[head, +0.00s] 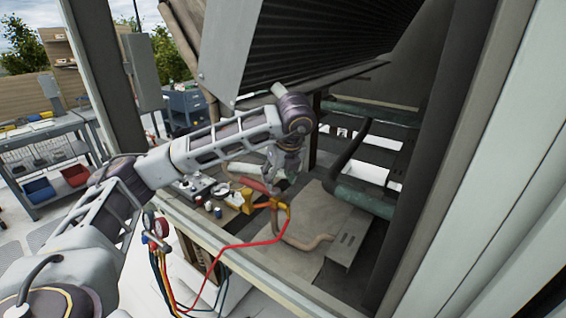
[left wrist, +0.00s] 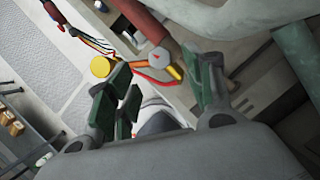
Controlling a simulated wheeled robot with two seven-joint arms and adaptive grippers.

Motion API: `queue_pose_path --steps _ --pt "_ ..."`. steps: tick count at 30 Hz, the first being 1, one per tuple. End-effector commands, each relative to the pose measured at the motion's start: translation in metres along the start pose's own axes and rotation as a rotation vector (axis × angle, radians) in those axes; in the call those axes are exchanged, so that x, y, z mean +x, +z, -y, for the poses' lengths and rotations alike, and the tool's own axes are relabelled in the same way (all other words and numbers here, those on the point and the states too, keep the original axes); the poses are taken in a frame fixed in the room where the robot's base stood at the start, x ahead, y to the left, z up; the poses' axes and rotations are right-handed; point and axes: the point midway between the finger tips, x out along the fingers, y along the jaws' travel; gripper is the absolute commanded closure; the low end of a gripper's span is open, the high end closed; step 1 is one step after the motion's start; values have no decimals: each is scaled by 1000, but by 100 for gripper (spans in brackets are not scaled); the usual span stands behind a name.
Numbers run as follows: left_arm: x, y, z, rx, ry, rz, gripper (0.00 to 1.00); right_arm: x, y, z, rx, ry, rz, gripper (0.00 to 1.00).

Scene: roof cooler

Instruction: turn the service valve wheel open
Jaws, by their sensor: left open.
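My left gripper (head: 283,182) reaches down inside the open cooler cabinet. In the left wrist view its green-padded fingers (left wrist: 162,92) are spread, with nothing held between them. Just beyond the fingertips is a round grey knob or wheel (left wrist: 158,59) with a red mark, apart from both fingers. A yellow round cap (left wrist: 101,66) sits left of it on an orange stem. I cannot tell for sure which of these is the service valve wheel. In the head view the gripper hides most of this spot; yellow fittings (head: 247,203) show beside it. My right gripper is in neither view.
A red hose (head: 240,244) runs from the fittings to a gauge set (head: 156,232) at the cabinet's front edge. A thick red pipe (left wrist: 143,20) passes close by. A dark post (head: 430,160) bounds the right side. Small items (head: 215,192) stand on the ledge.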

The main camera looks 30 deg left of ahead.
Motion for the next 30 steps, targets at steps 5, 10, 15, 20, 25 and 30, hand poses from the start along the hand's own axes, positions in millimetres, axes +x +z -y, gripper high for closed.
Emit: queue_pose_path --steps 5,10,15,20,25,30 --pt "-9 0 0 0 -1 1 48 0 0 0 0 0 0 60" --pt "-17 0 0 1 -1 1 48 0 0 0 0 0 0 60" --pt "-25 1 0 -1 -1 1 48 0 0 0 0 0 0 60" --pt "-33 1 0 -1 -1 1 48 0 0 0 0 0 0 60" --pt "-41 1 0 0 -1 1 48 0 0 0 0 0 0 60" --pt "-49 1 0 -1 -1 1 48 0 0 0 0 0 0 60"
